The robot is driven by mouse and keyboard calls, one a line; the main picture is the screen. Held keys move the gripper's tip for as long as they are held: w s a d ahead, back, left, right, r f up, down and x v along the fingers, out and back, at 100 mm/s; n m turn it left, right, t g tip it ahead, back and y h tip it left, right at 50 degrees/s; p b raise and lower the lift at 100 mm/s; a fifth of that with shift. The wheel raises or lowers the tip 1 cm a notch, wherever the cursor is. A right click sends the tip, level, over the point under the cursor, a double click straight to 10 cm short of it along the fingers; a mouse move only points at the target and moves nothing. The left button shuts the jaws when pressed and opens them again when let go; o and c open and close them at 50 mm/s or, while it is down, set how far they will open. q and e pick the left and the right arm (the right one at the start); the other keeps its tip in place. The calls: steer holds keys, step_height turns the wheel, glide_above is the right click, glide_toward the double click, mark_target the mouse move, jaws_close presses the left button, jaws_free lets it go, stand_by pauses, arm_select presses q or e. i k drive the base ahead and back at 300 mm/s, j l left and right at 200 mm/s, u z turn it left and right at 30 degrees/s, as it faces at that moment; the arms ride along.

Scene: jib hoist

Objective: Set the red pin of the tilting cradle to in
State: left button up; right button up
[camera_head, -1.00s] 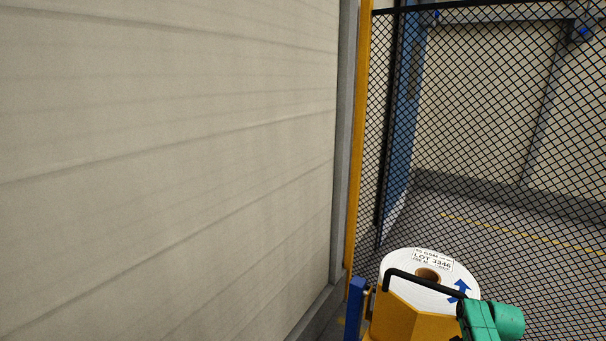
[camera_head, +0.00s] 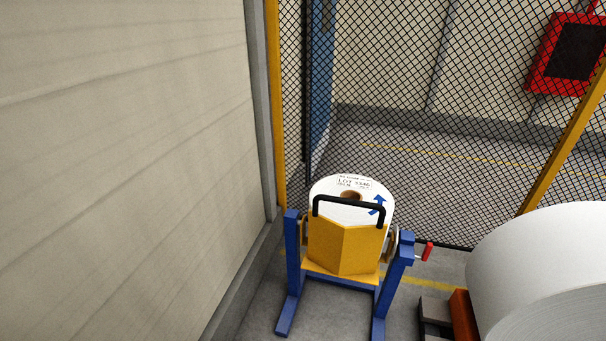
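The tilting cradle stands on the floor at the middle of the head view. Its yellow trough (camera_head: 345,246) hangs between the posts of a blue frame (camera_head: 292,262), and a black bar handle (camera_head: 349,200) spans its top. A white roll (camera_head: 328,188) with a lot label and a blue arrow sits in it, core hole facing up. The red pin (camera_head: 428,251) sticks out to the right of the right post; how deep it sits I cannot tell. Neither of my grippers is in view.
A pale panelled wall (camera_head: 120,180) fills the left. Black mesh fencing (camera_head: 420,120) with yellow posts runs behind the cradle. A large white roll (camera_head: 545,275) stands at lower right, near a dark and orange-brown pallet-like piece (camera_head: 462,312). Bare floor lies before the cradle.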

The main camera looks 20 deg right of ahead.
mark_target(428, 248)
steer(key=z, duration=1.75)
steer(key=i+l, duration=0.25)
steer(key=i+l+u, duration=0.1)
steer(key=l, duration=0.35)
steer(key=i+l, duration=0.55)
steer(key=l, duration=0.2)
steer(key=i+l+u, duration=0.1)
steer(key=l, duration=0.25)
steer(key=i+l, duration=0.3)
steer(key=i+l+u, duration=0.1)
steer(key=l, duration=0.4)
steer(key=i, duration=0.1)
